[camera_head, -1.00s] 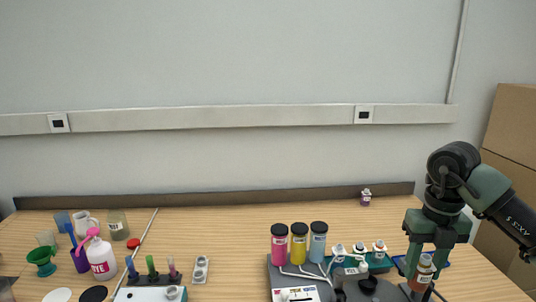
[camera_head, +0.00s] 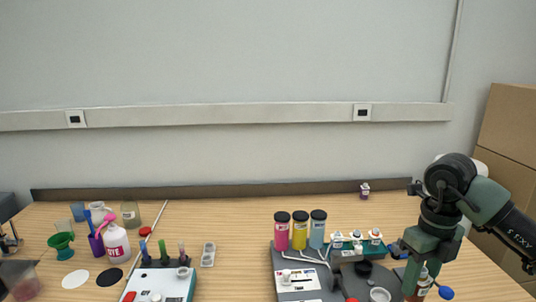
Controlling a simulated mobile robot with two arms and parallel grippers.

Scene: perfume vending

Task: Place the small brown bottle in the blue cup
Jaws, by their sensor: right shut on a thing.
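My right gripper (camera_head: 416,277) points down at the right side of the table. It is shut on a small brown bottle (camera_head: 422,282) with a white label, held upright; the fingers hide part of it. At the far left stands a translucent blue cup (camera_head: 77,210), upright, among other vessels. A darker blue-purple cup (camera_head: 96,244) stands in front of it, with a blue stick in it. I cannot tell for sure which one is the blue cup. The bottle is far from both. My left gripper is not in view.
A grey machine (camera_head: 298,278) with pink, yellow and blue canisters stands left of my right gripper. A white bottle (camera_head: 116,243), a green funnel (camera_head: 61,245) and a rack of tubes (camera_head: 160,278) crowd the left. The table's middle back is clear.

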